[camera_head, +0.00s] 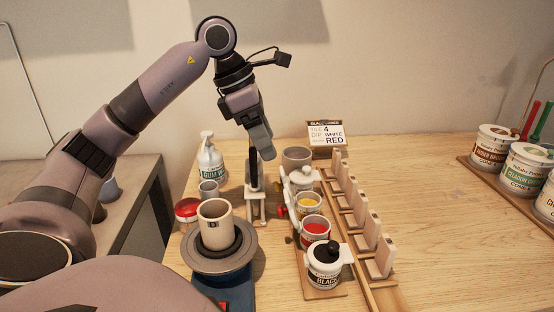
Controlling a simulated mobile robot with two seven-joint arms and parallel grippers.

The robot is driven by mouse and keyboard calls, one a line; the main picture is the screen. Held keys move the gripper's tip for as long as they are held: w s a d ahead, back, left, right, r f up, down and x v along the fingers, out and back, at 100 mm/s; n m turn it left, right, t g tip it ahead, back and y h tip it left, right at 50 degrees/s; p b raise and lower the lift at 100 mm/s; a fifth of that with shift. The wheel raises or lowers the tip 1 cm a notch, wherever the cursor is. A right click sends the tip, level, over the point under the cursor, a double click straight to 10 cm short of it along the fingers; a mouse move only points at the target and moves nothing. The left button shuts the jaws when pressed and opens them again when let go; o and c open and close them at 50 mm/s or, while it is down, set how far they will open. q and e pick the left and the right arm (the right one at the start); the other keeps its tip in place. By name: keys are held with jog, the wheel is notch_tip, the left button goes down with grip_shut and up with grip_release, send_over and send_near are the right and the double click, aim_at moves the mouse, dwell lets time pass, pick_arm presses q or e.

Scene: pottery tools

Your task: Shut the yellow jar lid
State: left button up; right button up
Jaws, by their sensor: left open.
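The yellow jar (309,204) stands in the row of glaze jars, its top open and yellow glaze showing. A white lid (291,203) appears to stand raised at its left side, seen nearly edge-on; its hinge is too small to make out. My left gripper (264,156) hangs from above, behind and left of the yellow jar, apart from it. It is open and holds nothing that I can see; its fingers are seen partly side-on. My right gripper is not in view.
The red jar (315,229) is open in front; the lidded black jar (324,277) is nearer. A lidded white jar (303,180) stands behind. Tile racks (358,225) line the right. A cup (215,225) sits on a wheel (222,262) at left. The table's right middle is clear.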

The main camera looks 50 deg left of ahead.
aim_at(281, 170)
pick_arm(q)
jog(key=shift+x, duration=3.6)
grip_shut()
